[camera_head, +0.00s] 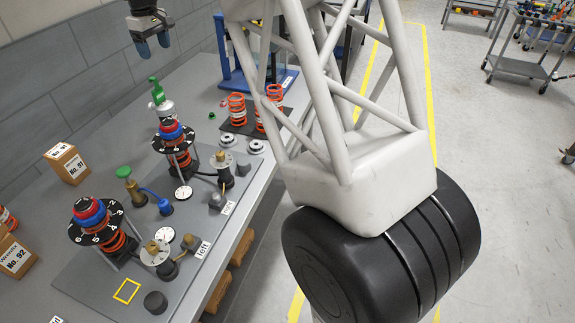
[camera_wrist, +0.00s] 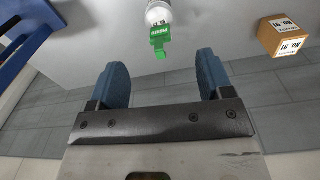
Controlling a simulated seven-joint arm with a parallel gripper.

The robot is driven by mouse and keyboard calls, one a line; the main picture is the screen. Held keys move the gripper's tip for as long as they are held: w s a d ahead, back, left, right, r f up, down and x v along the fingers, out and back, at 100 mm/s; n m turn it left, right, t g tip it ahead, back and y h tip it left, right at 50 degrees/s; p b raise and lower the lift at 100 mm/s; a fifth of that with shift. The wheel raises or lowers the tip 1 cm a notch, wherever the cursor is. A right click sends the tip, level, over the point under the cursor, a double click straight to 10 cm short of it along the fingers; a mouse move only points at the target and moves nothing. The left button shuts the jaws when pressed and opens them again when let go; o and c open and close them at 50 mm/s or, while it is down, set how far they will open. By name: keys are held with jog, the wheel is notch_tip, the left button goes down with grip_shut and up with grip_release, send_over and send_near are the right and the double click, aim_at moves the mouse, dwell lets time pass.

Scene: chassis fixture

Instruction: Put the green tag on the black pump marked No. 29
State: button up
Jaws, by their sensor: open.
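A green tag-like piece (camera_head: 157,92) with white lettering too small to read stands at the top of a pale bottle-like object (camera_head: 166,109), behind the far numbered black dial. The green piece also shows in the wrist view (camera_wrist: 160,40), ahead of my fingers and near their midline. My gripper (camera_head: 153,46) is open and empty, above and beyond the green piece in the head view. Its two blue fingers (camera_wrist: 158,78) are apart with nothing between them. No marking No. 29 can be read, so I cannot tell which thing is the black pump.
Two spring-and-dial units (camera_head: 175,140) (camera_head: 95,220) stand on a grey plate with brass fittings. Boxes marked No. 91 (camera_head: 67,165) and No. 92 (camera_head: 14,255) stand at left. Orange springs (camera_head: 237,108) and a blue frame (camera_head: 222,50) are at the back.

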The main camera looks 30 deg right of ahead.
jog(key=s+d+r+m, duration=0.1)
jog(key=s+d+r, duration=0.15)
jog(key=s, duration=0.65)
jog(key=s+d+r+m+t, duration=0.15)
jog(key=s+d, duration=0.25)
jog(key=s, duration=0.5)
jog(key=s+d+r+m, duration=0.1)
jog(key=s+d+m, duration=0.15)
jog(key=s, duration=0.65)
jog(key=s+d+f+m, duration=0.1)
jog(key=s+d+f, duration=0.1)
jog(key=s, duration=0.8)
jog(key=s+d+f+m, duration=0.1)
jog(key=s+f, duration=0.4)
jog(key=s, duration=0.5)
jog(key=s+d+f+m, duration=0.1)
jog(key=s+d+f, duration=0.2)
jog(key=s, duration=0.7)
jog(key=shift+f+t, duration=0.2)
jog(key=shift+t, duration=0.25)
